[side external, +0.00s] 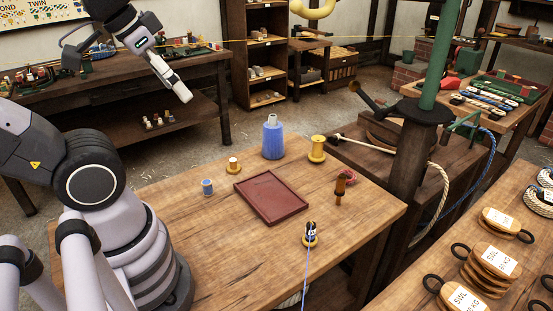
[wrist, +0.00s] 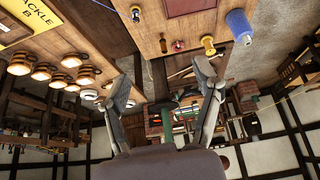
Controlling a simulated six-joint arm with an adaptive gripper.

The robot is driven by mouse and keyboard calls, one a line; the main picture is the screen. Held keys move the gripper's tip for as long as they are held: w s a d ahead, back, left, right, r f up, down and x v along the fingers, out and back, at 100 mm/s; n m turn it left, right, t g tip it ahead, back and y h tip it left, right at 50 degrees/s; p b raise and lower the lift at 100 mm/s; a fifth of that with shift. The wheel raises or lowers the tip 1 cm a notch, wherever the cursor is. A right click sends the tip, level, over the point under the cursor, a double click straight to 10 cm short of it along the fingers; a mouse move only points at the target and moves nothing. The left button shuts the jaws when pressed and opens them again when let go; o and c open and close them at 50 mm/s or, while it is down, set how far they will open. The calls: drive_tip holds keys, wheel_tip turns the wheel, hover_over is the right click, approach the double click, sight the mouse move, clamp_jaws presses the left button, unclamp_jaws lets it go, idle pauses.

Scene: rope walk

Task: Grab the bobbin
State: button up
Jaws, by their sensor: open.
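A small dark bobbin (side external: 311,235) wound with blue and white stands on the wooden table near its front edge, a blue thread running down from it. It also shows in the wrist view (wrist: 135,13). Which one is meant is not clear. My gripper (side external: 184,95) is high at the upper left in the side view, apart from all of them. In the wrist view its fingers (wrist: 163,70) are spread and empty.
A green post (side external: 436,65) rises beyond the table's right side.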

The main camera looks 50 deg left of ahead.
drive_tip(key=w+a+f+m+g+y, duration=0.2)
drive_tip(key=a+f+g+y, duration=0.3)
drive_tip(key=a+f+g, duration=0.3)
drive_tip(key=m+t+y, duration=0.2)
drive_tip(key=m+y, duration=1.1)
drive_tip(key=m, duration=0.1)
hover_over(208, 186)
drive_tip(key=s+d, duration=0.1)
drive_tip(key=d, duration=0.5)
wheel_tip(208, 186, down, 17)
drive_tip(key=f+m+t, duration=0.1)
drive_tip(key=f, duration=0.3)
drive_tip(key=f+m+t, duration=0.1)
drive_tip(key=f+m, duration=0.1)
drive_tip(key=f, duration=0.3)
drive_tip(key=a+f+m+t, duration=0.1)
drive_tip(key=f+t, duration=0.1)
drive_tip(key=f, duration=0.3)
drive_tip(key=shift+s+a+f, duration=0.1)
drive_tip(key=shift+f, duration=0.15)
drive_tip(key=shift+w+a, duration=0.25)
drive_tip(key=shift+a, duration=0.8)
drive_tip(key=shift+w+a, duration=0.25)
drive_tip(key=shift+a, duration=0.85)
drive_tip(key=shift+w+a, duration=0.25)
drive_tip(key=shift+a, duration=0.8)
drive_tip(key=shift+r, duration=0.1)
drive_tip(key=c, duration=1.1)
